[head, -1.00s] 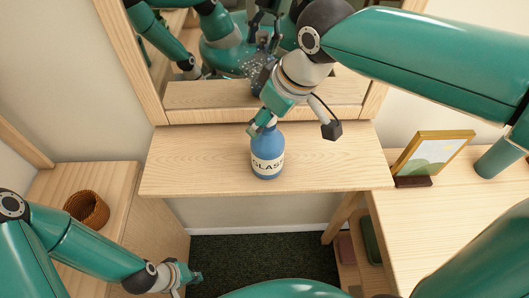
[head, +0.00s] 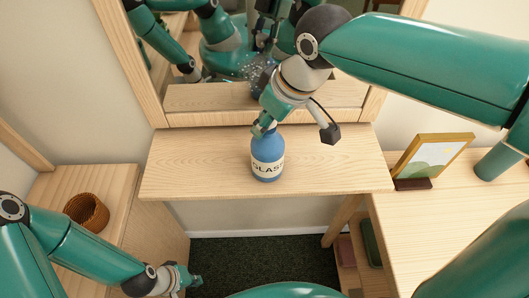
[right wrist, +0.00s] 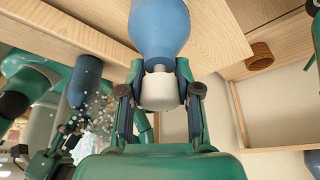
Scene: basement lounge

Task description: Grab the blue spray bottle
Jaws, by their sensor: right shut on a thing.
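The blue spray bottle (head: 267,158) has a white label with dark letters and appears upright at the wooden shelf below the mirror. In the right wrist view the bottle (right wrist: 160,30) shows its blue body and a white cap or neck (right wrist: 160,90) between my fingers. My right gripper (head: 264,128) is at the bottle's top, and in the right wrist view its fingers (right wrist: 160,88) are shut on the white part. I cannot tell whether the bottle's base touches the shelf. My left gripper (head: 190,279) is low at the left, away from the bottle; its jaws are too small to read.
The wooden shelf (head: 190,170) is otherwise clear. A mirror (head: 215,60) stands behind it. A woven basket (head: 87,212) sits on the left cabinet. A framed picture (head: 435,157) stands on the right table (head: 440,225). Dark carpet (head: 265,262) lies below.

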